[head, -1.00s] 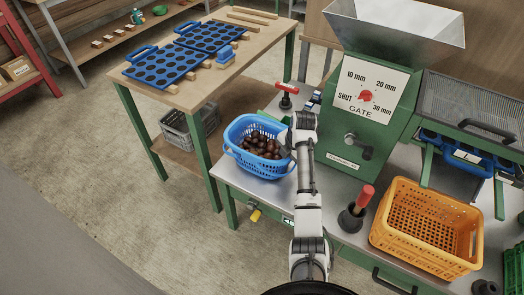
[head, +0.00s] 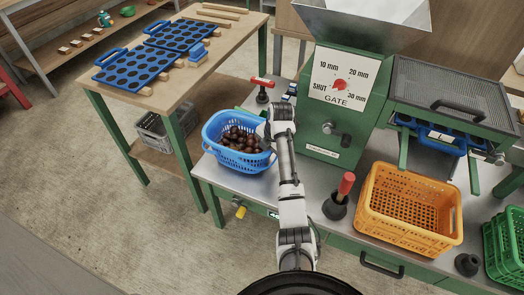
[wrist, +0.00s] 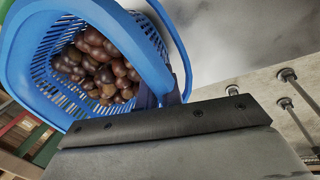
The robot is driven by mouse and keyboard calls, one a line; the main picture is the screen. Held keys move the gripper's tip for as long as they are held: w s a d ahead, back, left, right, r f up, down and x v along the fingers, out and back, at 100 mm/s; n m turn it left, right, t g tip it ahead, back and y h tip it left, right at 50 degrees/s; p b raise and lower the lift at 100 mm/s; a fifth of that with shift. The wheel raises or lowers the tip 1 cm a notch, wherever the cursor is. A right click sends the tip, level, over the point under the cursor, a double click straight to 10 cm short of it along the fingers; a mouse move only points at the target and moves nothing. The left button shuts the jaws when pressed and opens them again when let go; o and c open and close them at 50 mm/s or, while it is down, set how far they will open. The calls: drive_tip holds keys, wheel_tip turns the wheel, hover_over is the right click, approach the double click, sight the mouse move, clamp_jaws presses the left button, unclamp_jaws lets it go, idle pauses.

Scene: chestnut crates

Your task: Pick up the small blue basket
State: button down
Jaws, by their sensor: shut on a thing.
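The small blue basket (head: 222,153) holds brown chestnuts (head: 240,140) and is at the left end of the metal bench top. My gripper (head: 266,133) is at the basket's right side, shut on its rim or handle. In the wrist view the basket (wrist: 35,95) fills the upper left, with the chestnuts (wrist: 97,70) inside and the dark gripper (wrist: 172,100) at its near side. The fingertips are mostly hidden. I cannot tell whether the basket's base touches the bench.
The green machine (head: 340,95) with a hopper stands behind my arm. A red-handled tool (head: 345,187) and an orange crate (head: 373,223) are to the right. A green crate (head: 500,248) is at far right. A wooden table (head: 215,62) with blue trays (head: 135,68) stands left.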

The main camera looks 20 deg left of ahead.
drive_tip(key=w+a+p+v, duration=0.1)
drive_tip(key=a+p+v, duration=0.1)
drive_tip(key=v, duration=1.7)
drive_tip(key=shift+w+a+r+p, duration=0.25)
drive_tip(key=shift+a+r, duration=0.25)
drive_tip(key=shift+a, duration=0.35)
idle(0.5)
